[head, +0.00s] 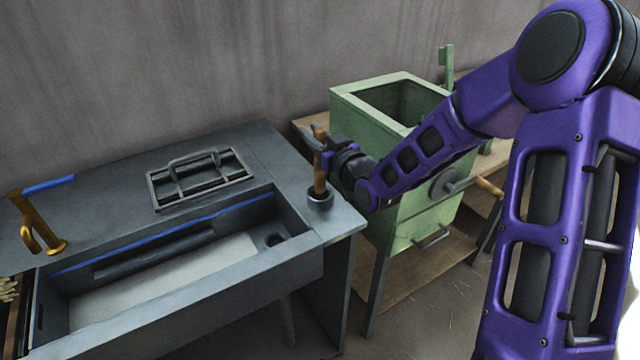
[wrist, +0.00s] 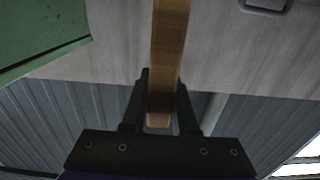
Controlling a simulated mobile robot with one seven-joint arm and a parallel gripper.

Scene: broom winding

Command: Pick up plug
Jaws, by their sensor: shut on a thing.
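The plug (head: 320,198) has a tall wooden handle and a dark round base. It is upright at the right end of the grey sink counter, beside the basin (head: 180,258). I cannot tell whether its base touches the counter. My gripper (head: 322,157) reaches in from the right and is shut on the upper part of the handle. In the wrist view, the wooden handle (wrist: 169,55) runs between the two dark fingers (wrist: 160,108). The plug's base is not seen there. The drain hole (head: 274,240) shows at the basin's right end.
A green box-like machine (head: 400,165) with a crank stands close right of the counter, under my forearm. A grey rack (head: 197,178) lies behind the basin. A brass tap (head: 38,225) stands at left. The basin's middle is clear.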

